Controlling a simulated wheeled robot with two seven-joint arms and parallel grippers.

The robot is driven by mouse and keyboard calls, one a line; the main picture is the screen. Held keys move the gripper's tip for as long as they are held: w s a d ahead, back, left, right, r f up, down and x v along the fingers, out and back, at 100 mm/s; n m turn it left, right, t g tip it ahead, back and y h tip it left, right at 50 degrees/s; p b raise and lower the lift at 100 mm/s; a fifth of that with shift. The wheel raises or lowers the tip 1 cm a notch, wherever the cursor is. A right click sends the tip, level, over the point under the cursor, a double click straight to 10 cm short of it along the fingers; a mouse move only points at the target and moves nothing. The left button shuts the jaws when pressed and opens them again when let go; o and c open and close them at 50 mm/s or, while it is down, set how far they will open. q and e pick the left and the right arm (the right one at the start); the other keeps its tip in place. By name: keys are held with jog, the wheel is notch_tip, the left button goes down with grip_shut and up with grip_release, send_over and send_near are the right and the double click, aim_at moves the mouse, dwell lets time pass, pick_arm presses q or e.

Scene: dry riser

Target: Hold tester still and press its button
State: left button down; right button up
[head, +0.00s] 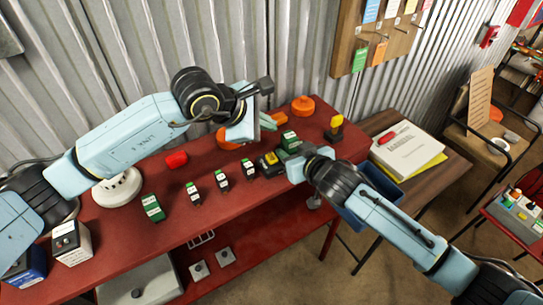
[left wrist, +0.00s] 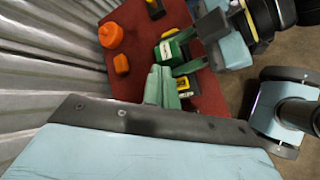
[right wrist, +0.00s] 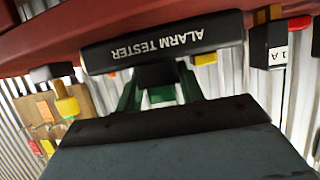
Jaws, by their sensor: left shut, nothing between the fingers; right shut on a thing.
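The alarm tester (right wrist: 160,45) is a black box with white lettering, seen upside down and close up in the right wrist view. My right gripper (head: 290,148) is shut on it, with green fingers behind the box; it is above the red bench. My left gripper (head: 268,122) is shut and empty, higher and slightly left of the right one. Its green fingertips (left wrist: 162,85) show in the left wrist view, close to my right gripper and apart from it.
The red bench (head: 130,235) holds a yellow-and-black box (head: 269,164), a row of small labelled boxes (head: 221,181), a green box (head: 152,208), a red cylinder (head: 176,159) and an orange part (head: 303,105). A corrugated wall (head: 130,60) stands behind. A side table with papers (head: 408,147) is right.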

pick_arm(q)
send_near(275, 155)
jog(key=w+d+f, duration=0.2)
jog(key=w+d, duration=0.1)
jog(key=shift+w+d+f, duration=0.1)
jog(key=shift+d+f, duration=0.15)
jog(key=shift+f, duration=0.1)
jog(key=shift+f, duration=0.1)
dwell(1.7)
jog(key=shift+f, duration=0.3)
jog(key=shift+f, duration=0.55)
dwell(0.6)
jog(key=shift+r, duration=0.95)
jog(key=shift+r, duration=2.55)
